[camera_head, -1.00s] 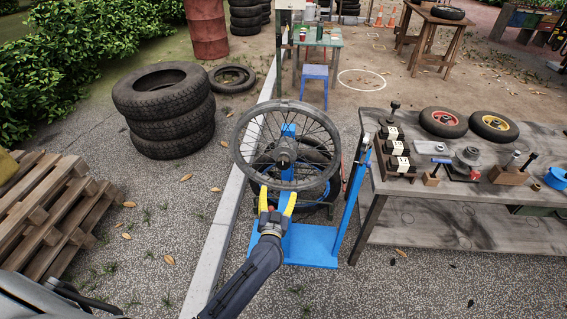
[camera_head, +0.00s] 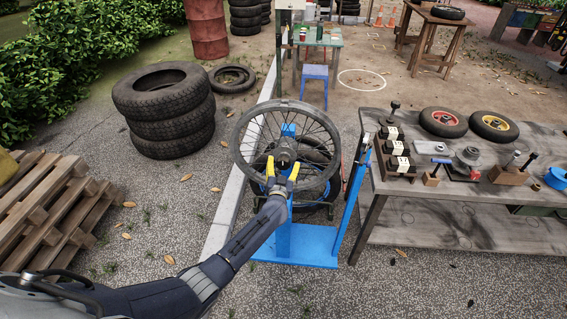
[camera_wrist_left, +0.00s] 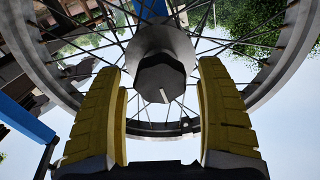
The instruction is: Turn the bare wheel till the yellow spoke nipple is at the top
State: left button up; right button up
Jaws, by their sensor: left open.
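The bare wheel (camera_head: 290,105), a grey rim with thin spokes, stands upright on a blue stand (camera_head: 312,242). Its dark hub (camera_head: 285,152) faces me. My left gripper (camera_head: 283,168) is open, its yellow fingers reaching up in front of the wheel just below the hub. In the left wrist view the fingers (camera_wrist_left: 160,80) stand either side of the hub's dark end (camera_wrist_left: 160,78), with a gap visible on each side. The rim (camera_wrist_left: 155,130) shows beyond them. I cannot make out a yellow spoke nipple in either view. My right gripper is not in view.
A workbench (camera_head: 440,225) with tools and two small wheels stands to the right of the stand. Stacked tyres (camera_head: 165,110) stand behind left. Wooden pallets (camera_head: 50,205) lie at the left. A low kerb (camera_head: 226,215) runs behind the stand.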

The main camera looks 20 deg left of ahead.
pick_arm(q)
jog(key=shift+w+a, duration=0.15)
jog(key=shift+w, duration=0.55)
jog(key=shift+c, duration=0.5)
grip_shut()
